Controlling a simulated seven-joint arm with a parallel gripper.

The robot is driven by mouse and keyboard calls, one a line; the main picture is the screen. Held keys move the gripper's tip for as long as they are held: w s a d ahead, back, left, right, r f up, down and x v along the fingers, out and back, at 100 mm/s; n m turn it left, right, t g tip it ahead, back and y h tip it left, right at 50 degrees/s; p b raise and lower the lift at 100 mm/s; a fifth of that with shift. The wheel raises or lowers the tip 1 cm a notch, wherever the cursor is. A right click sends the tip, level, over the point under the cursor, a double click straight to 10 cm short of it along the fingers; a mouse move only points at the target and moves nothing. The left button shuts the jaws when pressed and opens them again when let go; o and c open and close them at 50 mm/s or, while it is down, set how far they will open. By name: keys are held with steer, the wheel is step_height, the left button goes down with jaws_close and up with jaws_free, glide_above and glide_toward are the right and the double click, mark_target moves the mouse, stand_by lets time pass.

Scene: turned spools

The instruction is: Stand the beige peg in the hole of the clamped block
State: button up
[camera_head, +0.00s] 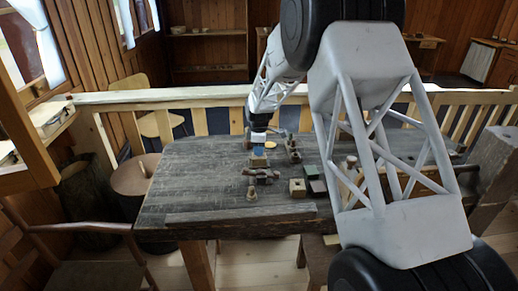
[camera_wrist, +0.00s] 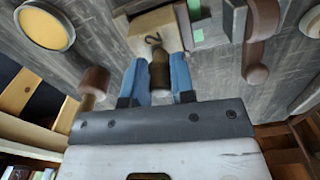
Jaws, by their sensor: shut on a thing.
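My gripper (camera_wrist: 160,82) is shut on a peg (camera_wrist: 159,72), which looks tan-brown in shade between the blue fingers. The pale wooden block (camera_wrist: 152,33) marked "2" lies just beyond the fingertips, with dark bars close on both sides like clamp jaws. The peg's far end overlaps the block's edge in the wrist view. I cannot tell whether it touches the block or enters a hole; the hole is not visible.
A yellow disc (camera_wrist: 45,27) lies at the upper left of the wrist view. A brown knobbed piece (camera_wrist: 95,80) is left of the fingers. A pale block with a hole (camera_head: 297,187) stands beside green and dark red blocks (camera_head: 315,179). The left of the table (camera_head: 195,180) is clear.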

steer(key=shift+f, duration=0.25)
stand_by(0.3)
steer(key=o, duration=1)
steer(key=shift+c, duration=0.2)
steer(key=shift+r, duration=0.2)
steer(key=shift+r, duration=4.05)
